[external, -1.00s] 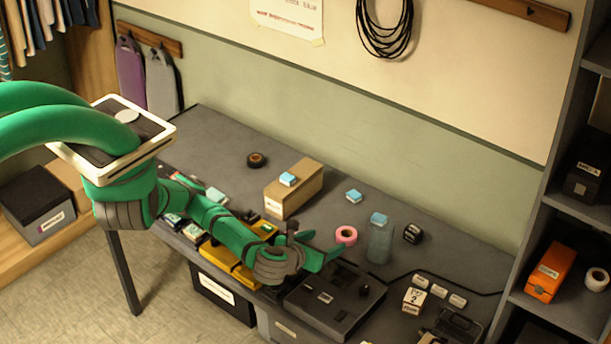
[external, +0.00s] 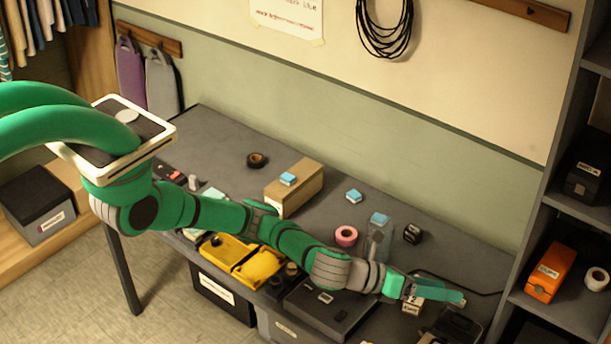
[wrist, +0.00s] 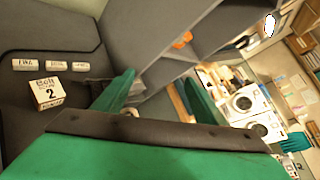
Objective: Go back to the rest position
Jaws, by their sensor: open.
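My gripper (external: 436,291) is at the end of my green arm, stretched out to the right over the front right part of the grey table (external: 225,133). Its fingers are apart with nothing between them. In the wrist view my gripper (wrist: 160,95) shows two green fingers spread wide. In the external view it covers part of the white block marked 2 (external: 411,306) and the small white labels near it. The wrist view shows that block (wrist: 48,92) clear of the fingers, to their left.
A clear container (external: 378,243) with a blue block on top, a pink tape roll (external: 346,236) and a cardboard box (external: 293,188) stand behind my arm. A dark shelf (external: 560,310) with an orange box (external: 551,272) rises at the right. The table's back left is mostly clear.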

